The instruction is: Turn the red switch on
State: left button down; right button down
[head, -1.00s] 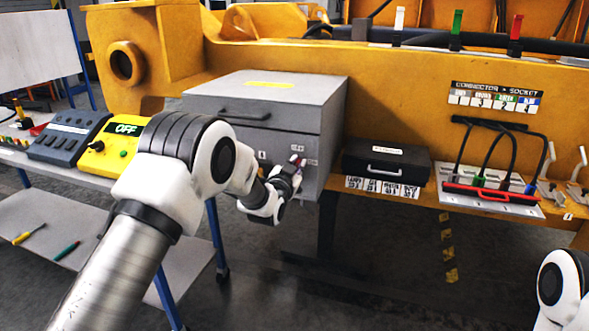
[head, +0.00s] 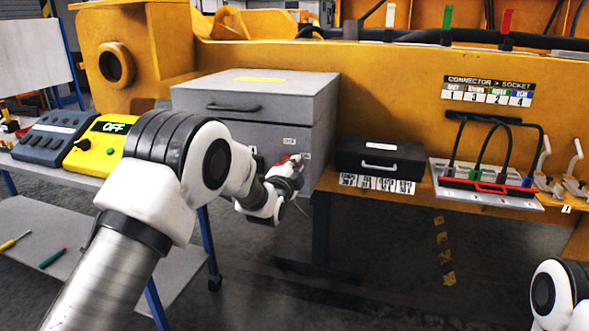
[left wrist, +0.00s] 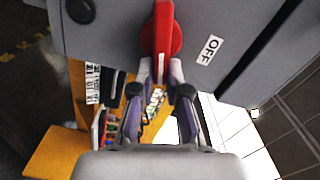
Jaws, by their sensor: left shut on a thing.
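The red switch (left wrist: 162,34) is a rotary handle on the side of the grey box, and its long grip points at my left gripper (left wrist: 161,72). A white OFF label (left wrist: 209,50) is to its right in the left wrist view. The left gripper's fingers are on both sides of the handle's lower end, shut on it. In the head view the left gripper (head: 291,167) is at the grey box's (head: 255,92) right side, with a bit of red showing at its fingertips. The hand hides most of the switch there. My right gripper is out of view.
A yellow panel reading OFF (head: 103,147) stands on the left bench. The floor below is clear.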

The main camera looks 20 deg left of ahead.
pick_arm(q)
jog(key=shift+f+m+b, duration=0.3)
jog(key=shift+f+m, duration=0.05)
jog(key=shift+m, duration=0.45)
jog(key=shift+f+m+b, duration=0.3)
jog(key=shift+f+m, duration=0.05)
jog(key=shift+m, duration=0.45)
jog(key=c, duration=1.2)
grip_release()
jog(key=shift+a, duration=0.1)
jog(key=shift+o, duration=0.2)
jog(key=shift+r, duration=0.15)
jog(key=s, duration=1.2)
jog(key=shift+a, duration=0.3)
